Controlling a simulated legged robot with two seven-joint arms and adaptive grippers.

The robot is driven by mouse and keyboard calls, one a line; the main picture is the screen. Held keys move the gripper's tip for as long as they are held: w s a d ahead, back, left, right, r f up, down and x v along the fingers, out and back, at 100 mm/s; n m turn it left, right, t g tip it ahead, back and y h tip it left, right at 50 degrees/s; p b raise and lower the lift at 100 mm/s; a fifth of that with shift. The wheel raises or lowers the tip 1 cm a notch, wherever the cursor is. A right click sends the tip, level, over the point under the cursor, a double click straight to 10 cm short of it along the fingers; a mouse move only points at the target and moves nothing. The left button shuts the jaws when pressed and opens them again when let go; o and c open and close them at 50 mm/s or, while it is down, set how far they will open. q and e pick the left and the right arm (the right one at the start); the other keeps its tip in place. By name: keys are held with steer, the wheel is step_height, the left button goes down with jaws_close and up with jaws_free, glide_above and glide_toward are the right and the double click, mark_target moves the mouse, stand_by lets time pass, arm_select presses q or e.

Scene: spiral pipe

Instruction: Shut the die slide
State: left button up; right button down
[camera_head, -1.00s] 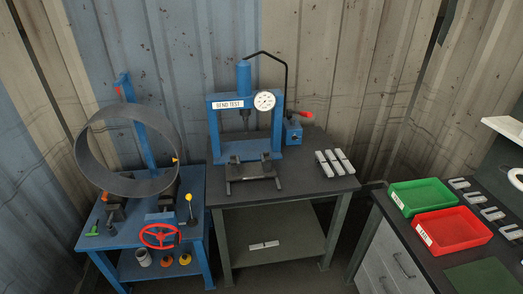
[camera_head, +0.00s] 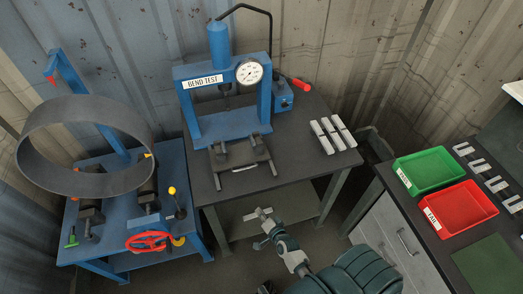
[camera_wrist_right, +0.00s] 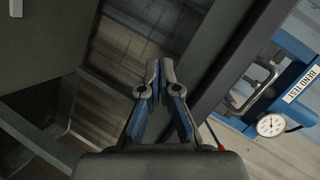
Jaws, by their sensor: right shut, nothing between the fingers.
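The bend test press (camera_head: 218,85) is blue with a round dial gauge and stands on the dark workbench (camera_head: 290,150). Its dark die slide (camera_head: 242,160) sticks out at the front of the press, towards the bench's front edge. My right gripper (camera_head: 264,222) is in front of and below that edge, apart from the slide. In the right wrist view, its blue-grey fingers (camera_wrist_right: 160,65) are shut and empty, and the press frame (camera_wrist_right: 295,45) shows at the right beyond the bench edge. My left gripper is not in view.
A blue bending stand (camera_head: 125,205) with a large ring (camera_head: 85,110) and red handwheel is at the left. Grey bars (camera_head: 333,135) lie on the bench, right of the press. Green (camera_head: 428,168) and red (camera_head: 458,208) trays sit at the right. The bench's front edge lies between gripper and slide.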

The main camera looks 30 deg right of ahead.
steer(key=w+d+r+m+t+h+p, duration=0.1)
steer(key=d+r+m+t, duration=0.15)
steer(key=r, duration=0.45)
steer(key=w+d+r+m+t+h+p, duration=0.1)
steer(key=d+r+m, duration=0.15)
steer(key=r, duration=0.45)
steer(key=m+h, duration=0.2)
steer(key=m, duration=0.1)
glide_toward(261, 151)
steer(key=x, duration=0.7)
steer(key=shift+w+f, duration=0.15)
steer(key=shift+f, duration=0.05)
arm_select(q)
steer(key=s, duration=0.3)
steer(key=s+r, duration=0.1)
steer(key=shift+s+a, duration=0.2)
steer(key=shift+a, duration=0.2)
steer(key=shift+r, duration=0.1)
